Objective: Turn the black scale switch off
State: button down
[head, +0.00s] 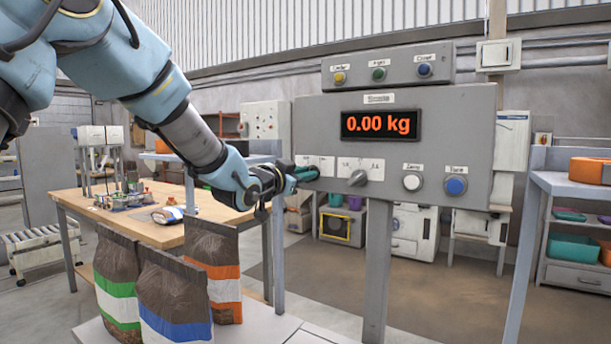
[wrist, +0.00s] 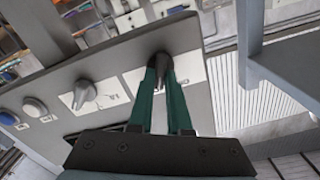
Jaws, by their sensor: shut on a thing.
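The grey scale panel (head: 440,105) stands on posts, and its display (head: 380,125) is lit with "0.00 kg" in orange. The black scale switch (wrist: 161,61) is at the panel's left end, on a white label plate. In the head view my gripper (head: 303,174) covers it. In the wrist view my green fingers (wrist: 163,84) are closed around the black switch, one on each side. The switch's exact angle and label are mostly hidden by the fingers.
A grey knob (head: 357,178) sits right of the switch, then a white button (head: 412,182) and a blue button (head: 455,186). Three lamps or buttons line the upper box (head: 388,69). Filled bags (head: 172,295) stand below my arm. A wooden table (head: 155,228) is behind.

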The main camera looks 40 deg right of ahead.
jog(key=n, duration=1)
jog(key=shift+w+a+n+p, duration=0.1)
jog(key=shift+w+n+p, duration=0.2)
dwell(0.4)
jog(key=c, duration=0.9)
grip_release()
jog(key=shift+o, duration=0.2)
jog(key=b+v, duration=0.2)
jog(key=v, duration=0.8)
jog(key=shift+a, duration=0.4)
